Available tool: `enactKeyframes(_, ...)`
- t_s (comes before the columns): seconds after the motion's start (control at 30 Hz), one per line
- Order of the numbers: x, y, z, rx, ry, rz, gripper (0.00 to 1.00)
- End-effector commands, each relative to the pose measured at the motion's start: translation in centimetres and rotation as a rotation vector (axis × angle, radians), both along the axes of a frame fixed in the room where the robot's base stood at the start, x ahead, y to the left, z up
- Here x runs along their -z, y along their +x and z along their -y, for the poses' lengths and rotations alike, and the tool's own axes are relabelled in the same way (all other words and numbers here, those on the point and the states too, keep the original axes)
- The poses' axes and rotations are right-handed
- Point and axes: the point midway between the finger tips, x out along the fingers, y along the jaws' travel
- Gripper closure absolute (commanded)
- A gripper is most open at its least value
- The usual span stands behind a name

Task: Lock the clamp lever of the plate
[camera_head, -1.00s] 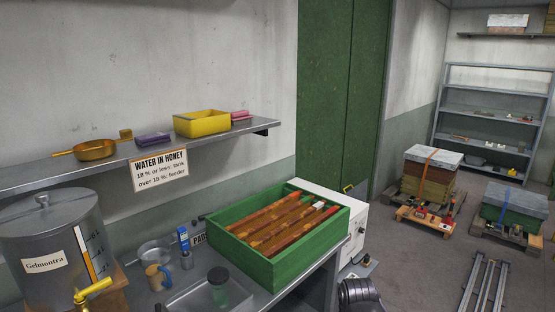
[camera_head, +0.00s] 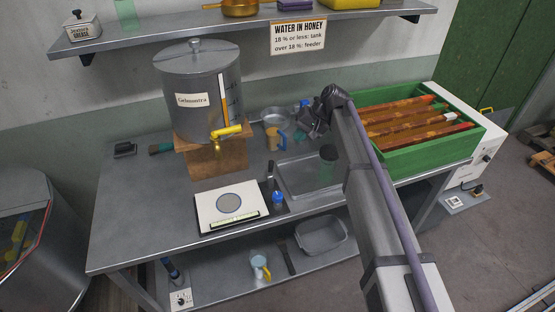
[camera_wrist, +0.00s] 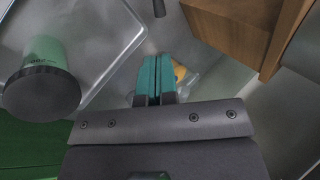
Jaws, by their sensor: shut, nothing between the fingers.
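A white plate (camera_head: 230,205) with a grey disc and a pale ruled strip lies on a black base at the front of the metal bench. A dark upright piece (camera_head: 270,177) stands at the base's right end, beside a small blue-topped item (camera_head: 278,198). I cannot tell for sure which part is the clamp lever or how it is set. My gripper (camera_head: 314,123) is above the back of the bench, behind and to the right of the plate, apart from it. In the wrist view its teal fingers (camera_wrist: 155,68) are shut and empty.
A steel tank (camera_head: 200,75) with a yellow tap (camera_head: 228,132) stands on a wooden block (camera_head: 213,160). A green frame box (camera_head: 400,158) is at right. The bench's left front is clear.

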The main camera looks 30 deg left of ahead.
Motion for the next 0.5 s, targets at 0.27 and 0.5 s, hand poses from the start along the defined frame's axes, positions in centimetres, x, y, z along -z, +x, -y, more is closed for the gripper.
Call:
enactKeyframes(0.27, 2.2, -0.5, -0.7, -0.001, -0.003, 0.002, 1.0)
enactKeyframes(0.5, 6.7, -1.6, -3.1, -0.001, -0.003, 0.003, 1.0)
